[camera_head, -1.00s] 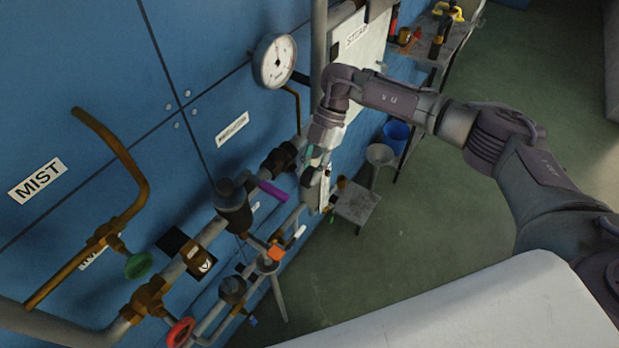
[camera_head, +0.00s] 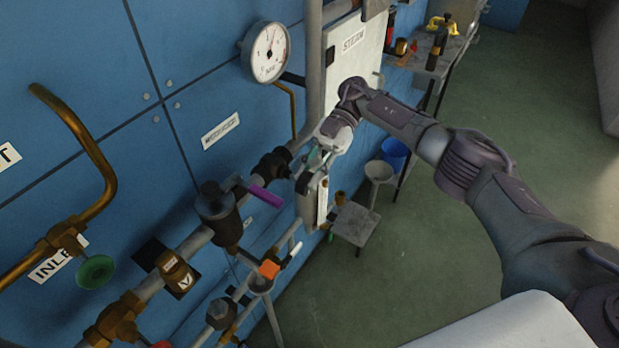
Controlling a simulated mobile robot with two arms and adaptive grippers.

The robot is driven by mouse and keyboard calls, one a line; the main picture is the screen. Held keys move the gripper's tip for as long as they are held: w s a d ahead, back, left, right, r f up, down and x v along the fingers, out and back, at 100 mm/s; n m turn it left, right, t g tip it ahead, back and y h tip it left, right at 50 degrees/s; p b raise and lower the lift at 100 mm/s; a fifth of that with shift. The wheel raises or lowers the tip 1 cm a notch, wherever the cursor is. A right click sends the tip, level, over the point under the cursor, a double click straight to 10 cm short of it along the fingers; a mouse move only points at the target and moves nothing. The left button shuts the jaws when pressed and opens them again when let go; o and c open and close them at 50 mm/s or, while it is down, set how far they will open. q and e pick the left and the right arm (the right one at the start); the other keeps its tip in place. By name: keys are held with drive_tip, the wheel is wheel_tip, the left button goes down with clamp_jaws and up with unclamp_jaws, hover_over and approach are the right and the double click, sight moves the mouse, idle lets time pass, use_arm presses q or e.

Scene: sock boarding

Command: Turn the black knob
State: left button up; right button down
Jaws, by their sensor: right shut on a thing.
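My right gripper (camera_head: 311,166) reaches the pipework on the blue wall from the right, its wrist slanting down to the left. It is shut on a small dark part, which looks like the black knob (camera_head: 302,183); the fingers and wrist hide much of it. A black pipe fitting (camera_head: 275,163) sits just left of the fingertips. A pale grey box with a white label strip (camera_head: 322,200) is right below the gripper. My left gripper is not in view.
A purple lever (camera_head: 265,194), an orange handle (camera_head: 269,269) and a green handwheel (camera_head: 95,271) stick out of the pipes at left. A round gauge (camera_head: 268,52) is above. A small grey stool (camera_head: 355,223) and a blue bucket (camera_head: 394,153) stand beyond.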

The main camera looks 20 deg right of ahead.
idle(0.3)
drive_tip(key=c, duration=1)
unclamp_jaws()
drive_tip(key=shift+c, duration=0.2)
wheel_tip(320, 180, up, 10)
